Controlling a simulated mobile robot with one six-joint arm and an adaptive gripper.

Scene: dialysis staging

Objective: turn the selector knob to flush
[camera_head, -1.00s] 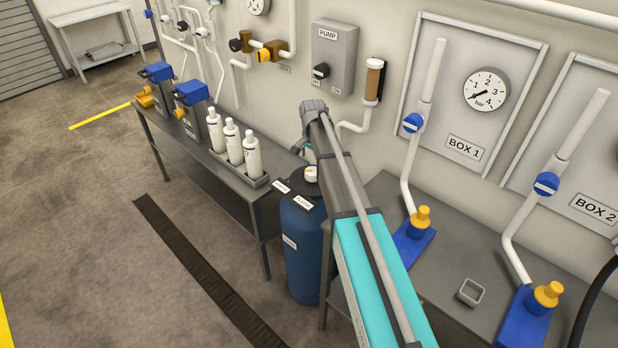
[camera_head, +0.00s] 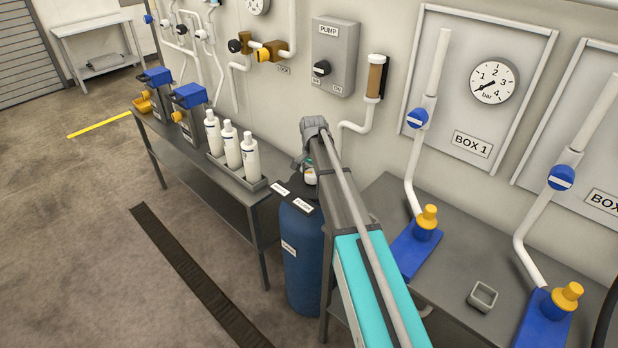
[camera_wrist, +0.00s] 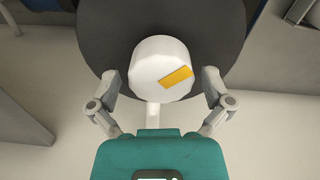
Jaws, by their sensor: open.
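The selector knob (camera_wrist: 150,62) is a white round cap with a yellow bar (camera_wrist: 176,77) on its face, seen from above in the wrist view. The bar lies off-centre and tilts up to the right. The knob sits on top of the blue tank (camera_head: 303,262), whose dark top carries two white labels; the front one (camera_head: 303,206) seems to read FLUSH. My gripper (camera_wrist: 160,77) is open, with one finger on each side of the knob and gaps visible. In the head view my arm partly hides the knob.
A bench with a tray of white bottles (camera_head: 231,145) stands left of the tank. A grey table (camera_head: 382,208) with blue-based pipe fittings is on the right. A pump switch box (camera_head: 334,56) is on the wall behind. Floor in front is clear apart from a dark grate (camera_head: 190,270).

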